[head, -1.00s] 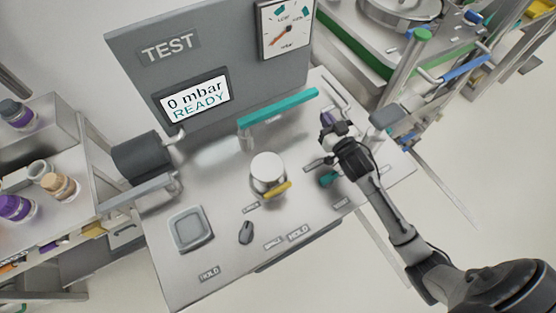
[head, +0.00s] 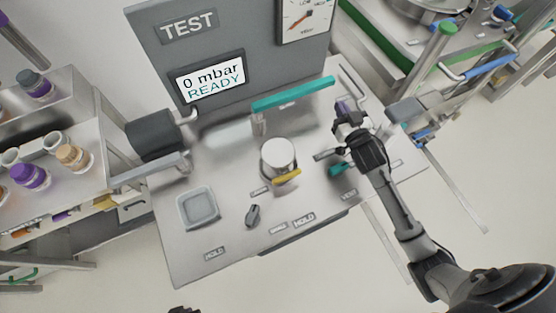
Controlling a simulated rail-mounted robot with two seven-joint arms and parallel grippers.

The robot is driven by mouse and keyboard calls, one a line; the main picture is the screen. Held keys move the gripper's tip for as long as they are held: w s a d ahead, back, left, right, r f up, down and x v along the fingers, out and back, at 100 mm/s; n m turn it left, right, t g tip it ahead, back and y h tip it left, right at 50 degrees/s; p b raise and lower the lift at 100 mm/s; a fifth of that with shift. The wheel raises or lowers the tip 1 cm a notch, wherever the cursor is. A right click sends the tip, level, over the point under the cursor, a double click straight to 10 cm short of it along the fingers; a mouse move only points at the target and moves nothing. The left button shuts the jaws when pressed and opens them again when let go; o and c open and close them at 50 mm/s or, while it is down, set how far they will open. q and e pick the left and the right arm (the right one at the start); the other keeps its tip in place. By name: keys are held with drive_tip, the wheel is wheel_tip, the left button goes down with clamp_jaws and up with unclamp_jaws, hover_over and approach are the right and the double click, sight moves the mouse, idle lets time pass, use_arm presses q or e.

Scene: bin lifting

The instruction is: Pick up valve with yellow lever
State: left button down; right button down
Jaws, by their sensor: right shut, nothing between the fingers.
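A yellow lever (head: 287,177) sticks out at the base of an upright metal cylinder (head: 278,155) on the test bench. I cannot tell whether these two form one valve. My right gripper (head: 346,118) is shut and empty over the right part of the bench, apart from the yellow lever. A small purple part (head: 342,106) shows at its fingertips; I cannot tell what it belongs to. A dark piece at the bottom edge may be the tip of my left gripper (head: 184,310), mostly cut off by the frame.
The bench (head: 225,225) carries a square grey tray (head: 198,208), a dark knob (head: 253,215), a teal bar (head: 293,94) and a teal handle (head: 336,169). The display (head: 211,80) reads 0 mbar READY. Purple-banded and tan-topped parts stand on the left shelf (head: 115,150).

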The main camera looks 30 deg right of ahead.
use_arm(q)
drive_tip(key=c, duration=1.5)
unclamp_jaws()
drive_tip(key=shift+a, duration=0.15)
drive_tip(key=o, duration=1.2)
drive_tip(key=shift+d, duration=0.2)
drive_tip(key=o, duration=0.3)
drive_tip(key=shift+a, duration=0.1)
